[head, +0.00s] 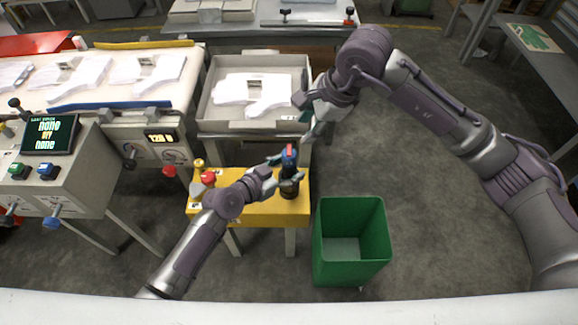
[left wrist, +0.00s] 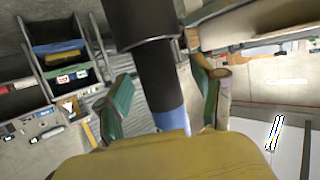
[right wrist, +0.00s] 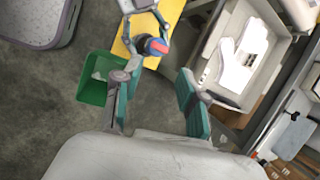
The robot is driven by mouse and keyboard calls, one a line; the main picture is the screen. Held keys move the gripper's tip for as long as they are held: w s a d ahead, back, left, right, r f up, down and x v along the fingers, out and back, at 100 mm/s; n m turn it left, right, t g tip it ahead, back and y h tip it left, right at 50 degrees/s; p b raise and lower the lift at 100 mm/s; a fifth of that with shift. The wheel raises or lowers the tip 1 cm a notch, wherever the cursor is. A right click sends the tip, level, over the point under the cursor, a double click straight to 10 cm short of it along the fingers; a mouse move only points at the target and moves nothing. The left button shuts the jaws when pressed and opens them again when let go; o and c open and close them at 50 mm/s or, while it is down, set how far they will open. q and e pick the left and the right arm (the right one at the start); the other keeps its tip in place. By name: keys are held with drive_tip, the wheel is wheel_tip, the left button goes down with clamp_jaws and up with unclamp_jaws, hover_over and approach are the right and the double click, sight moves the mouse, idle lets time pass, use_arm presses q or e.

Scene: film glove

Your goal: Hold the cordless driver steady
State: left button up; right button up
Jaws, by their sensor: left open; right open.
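The cordless driver (head: 289,186) stands upright on the yellow stand (head: 262,212), dark-bodied with a blue and red top. My left gripper (head: 284,170) is open beside it. In the left wrist view, the driver's dark shaft and blue part (left wrist: 158,80) lie between the two spread fingers, with a visible gap on the left side; contact on the right is unclear. My right gripper (head: 309,125) is open and empty, above and behind the driver near the grey tray. In the right wrist view (right wrist: 157,100), the driver's red and blue top (right wrist: 155,46) shows beyond the fingers.
A green bin (head: 350,243) stands on the floor right of the stand. A grey tray (head: 207,115) with white glove shapes is behind it. Knobs, one red (head: 208,178), sit at the stand's left end. A control console (head: 75,185) is at left. Floor on the right is clear.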

use_arm(q)
drive_tip(key=shift+w+d+f, duration=0.1)
drive_tip(key=shift+w+d, duration=0.1)
drive_tip(key=shift+d, duration=0.05)
